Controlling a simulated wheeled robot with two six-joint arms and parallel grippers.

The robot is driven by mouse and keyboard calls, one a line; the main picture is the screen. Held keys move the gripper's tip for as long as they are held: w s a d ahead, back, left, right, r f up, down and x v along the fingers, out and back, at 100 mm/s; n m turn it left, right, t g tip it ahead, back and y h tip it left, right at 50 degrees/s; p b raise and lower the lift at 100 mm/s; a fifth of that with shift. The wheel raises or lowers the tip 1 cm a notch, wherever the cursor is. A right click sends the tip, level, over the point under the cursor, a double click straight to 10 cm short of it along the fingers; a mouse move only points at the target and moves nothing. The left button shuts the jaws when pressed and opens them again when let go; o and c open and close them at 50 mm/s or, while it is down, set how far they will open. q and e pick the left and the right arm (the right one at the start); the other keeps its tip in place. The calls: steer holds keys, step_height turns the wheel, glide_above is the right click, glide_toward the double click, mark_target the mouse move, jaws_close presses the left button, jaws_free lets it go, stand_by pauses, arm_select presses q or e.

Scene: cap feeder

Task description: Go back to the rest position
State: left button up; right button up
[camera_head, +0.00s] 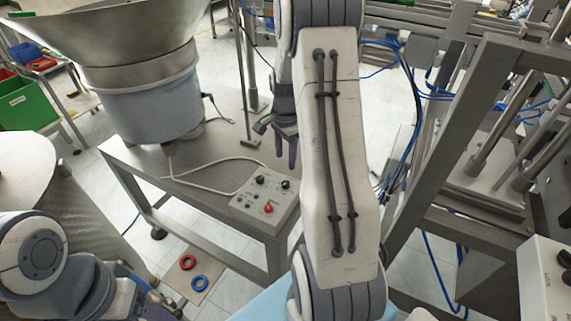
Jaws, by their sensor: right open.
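My right arm reaches up through the middle of the head view, with its pale forearm and two dark cables in front. My right gripper (285,148) shows past the left side of that forearm, over the grey metal table (215,165). Its dark fingers point down, apart and with nothing seen between them; part of the wrist is hidden behind the forearm. My left arm shows only at the lower left corner; I cannot make out its gripper there.
A large metal feeder bowl (115,30) stands on the table at the left. A control box (264,203) with knobs sits near the table's front edge. A metal machine frame (450,150) with blue hoses rises close on the right. A red ring (187,262) and blue ring (199,283) lie low down.

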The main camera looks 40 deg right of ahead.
steer(key=shift+a+r, duration=0.1)
steer(key=shift+r, duration=0.05)
stand_by(0.4)
steer(key=s+a+r+n, duration=0.1)
steer(key=a+r+n, duration=0.1)
steer(key=a+n, duration=0.35)
steer(key=s+a+r+n, duration=0.1)
steer(key=a+r+n, duration=0.15)
steer(key=a, duration=0.65)
steer(key=s+a+r+n, duration=0.1)
steer(key=a+r+n, duration=0.2)
steer(key=a, duration=0.4)
steer(key=s+a+r+n, duration=0.1)
steer(key=s+a+n, duration=0.5)
steer(key=s, duration=0.3)
steer(key=s+a+r+n+y, duration=0.1)
steer(key=s+a+n, duration=0.5)
steer(key=s+n, duration=0.3)
steer(key=shift+s+a+r, duration=0.15)
steer(key=shift+s+a, duration=0.25)
steer(key=shift+s, duration=0.15)
